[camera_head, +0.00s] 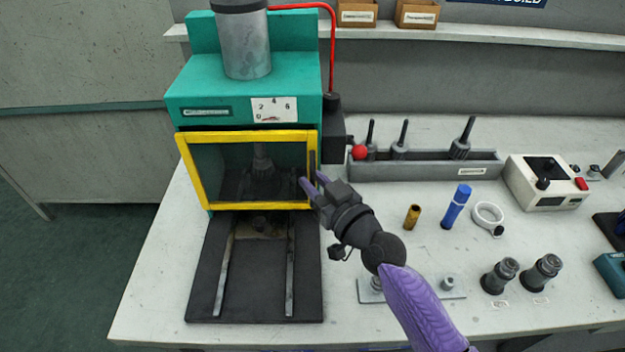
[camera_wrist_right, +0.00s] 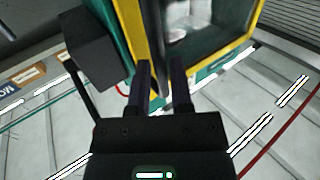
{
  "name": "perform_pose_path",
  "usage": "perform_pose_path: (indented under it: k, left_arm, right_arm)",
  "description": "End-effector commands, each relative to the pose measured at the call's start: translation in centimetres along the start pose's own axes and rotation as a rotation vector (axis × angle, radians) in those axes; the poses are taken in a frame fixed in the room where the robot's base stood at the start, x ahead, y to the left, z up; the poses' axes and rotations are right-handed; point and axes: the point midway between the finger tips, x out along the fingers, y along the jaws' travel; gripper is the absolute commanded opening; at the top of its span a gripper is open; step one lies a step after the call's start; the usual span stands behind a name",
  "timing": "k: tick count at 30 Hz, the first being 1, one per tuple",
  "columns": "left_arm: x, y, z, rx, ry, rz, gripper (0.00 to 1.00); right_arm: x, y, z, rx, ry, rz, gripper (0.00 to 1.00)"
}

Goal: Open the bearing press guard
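The bearing press (camera_head: 245,100) is a teal machine at the left of the bench. Its guard (camera_head: 249,206) is a clear panel in a yellow frame across the front opening, and it looks shut or nearly so. A dark upright handle (camera_head: 312,163) sits on the guard's right side. My right gripper (camera_head: 312,187) is at the lower end of this handle. In the right wrist view its two dark fingers (camera_wrist_right: 160,75) are apart, with the yellow frame (camera_wrist_right: 133,30) just beyond them. Whether they touch the handle is unclear. My left gripper is out of view.
A black plate with two rails (camera_head: 255,300) lies before the press. A red-knobbed lever (camera_head: 359,152) and a grey tool rack (camera_head: 425,166) stand right of the press. A brass sleeve (camera_head: 412,217), blue cylinder (camera_head: 456,206) and ring (camera_head: 488,213) lie on the bench.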

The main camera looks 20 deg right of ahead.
Motion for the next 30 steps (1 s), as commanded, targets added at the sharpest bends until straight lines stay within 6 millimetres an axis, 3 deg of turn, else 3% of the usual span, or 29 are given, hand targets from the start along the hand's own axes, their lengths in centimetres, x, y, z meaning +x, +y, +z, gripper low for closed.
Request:
perform_pose_path:
  k: [11,15,30]
  left_arm:
    - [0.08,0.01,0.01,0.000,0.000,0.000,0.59]
    - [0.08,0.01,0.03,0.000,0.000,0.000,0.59]
    - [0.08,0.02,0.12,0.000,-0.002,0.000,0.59]
  right_arm:
    - [0.86,-0.04,0.00,0.001,-0.001,-0.001,0.27]
    - [0.84,-0.04,0.00,0.001,-0.001,-0.001,0.00]
    - [0.82,-0.03,0.02,0.000,-0.001,0.000,0.00]
